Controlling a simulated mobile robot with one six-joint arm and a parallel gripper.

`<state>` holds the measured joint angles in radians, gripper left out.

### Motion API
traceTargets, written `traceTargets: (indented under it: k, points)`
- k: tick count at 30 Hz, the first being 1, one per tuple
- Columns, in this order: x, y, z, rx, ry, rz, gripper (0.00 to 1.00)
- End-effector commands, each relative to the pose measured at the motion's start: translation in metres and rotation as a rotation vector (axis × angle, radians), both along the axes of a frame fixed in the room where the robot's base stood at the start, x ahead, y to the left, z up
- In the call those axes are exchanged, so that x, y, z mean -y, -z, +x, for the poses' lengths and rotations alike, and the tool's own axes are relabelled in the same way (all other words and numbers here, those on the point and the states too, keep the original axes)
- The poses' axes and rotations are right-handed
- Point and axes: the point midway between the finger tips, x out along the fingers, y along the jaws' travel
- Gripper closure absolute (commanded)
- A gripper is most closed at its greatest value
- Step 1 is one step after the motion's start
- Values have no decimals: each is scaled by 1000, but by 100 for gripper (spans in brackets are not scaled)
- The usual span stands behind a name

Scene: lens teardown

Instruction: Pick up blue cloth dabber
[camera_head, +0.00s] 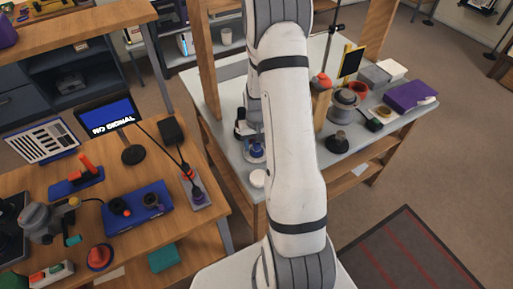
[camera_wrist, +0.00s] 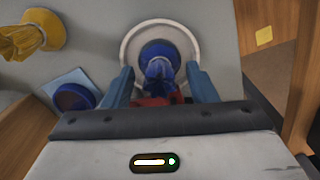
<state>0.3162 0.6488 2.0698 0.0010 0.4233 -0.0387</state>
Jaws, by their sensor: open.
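The blue cloth dabber (camera_wrist: 157,53) shows in the wrist view with a rounded blue top and a darker blue part nearer my gripper. It is over the middle of a round dish (camera_wrist: 127,50) with a pale rim. My gripper (camera_wrist: 160,80) is open, with one blue-grey finger on each side of the dabber's nearer part. I cannot tell whether either finger touches it. A red part (camera_wrist: 160,101) shows low between the fingers. In the head view the dabber (camera_head: 256,149) is small, at the left edge of the grey-topped bench, beside my arm.
A blue round piece (camera_wrist: 74,97) on a pale blue square and a yellow object (camera_wrist: 32,35) lie left in the wrist view. A wooden post (camera_wrist: 302,80) stands right. In the head view, a white round lid (camera_head: 258,178) is near the bench corner and a purple box (camera_head: 408,95) farther right.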

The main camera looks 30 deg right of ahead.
Motion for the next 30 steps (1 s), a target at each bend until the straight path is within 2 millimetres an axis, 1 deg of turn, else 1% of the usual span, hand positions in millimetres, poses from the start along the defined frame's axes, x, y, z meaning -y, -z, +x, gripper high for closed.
traceTargets:
  k: [6,23,30]
  points:
    - [0,1,0,1,1,0,49]
    - [1,0,0,1,1,0,95]
    - [1,-1,0,1,2,0,96]
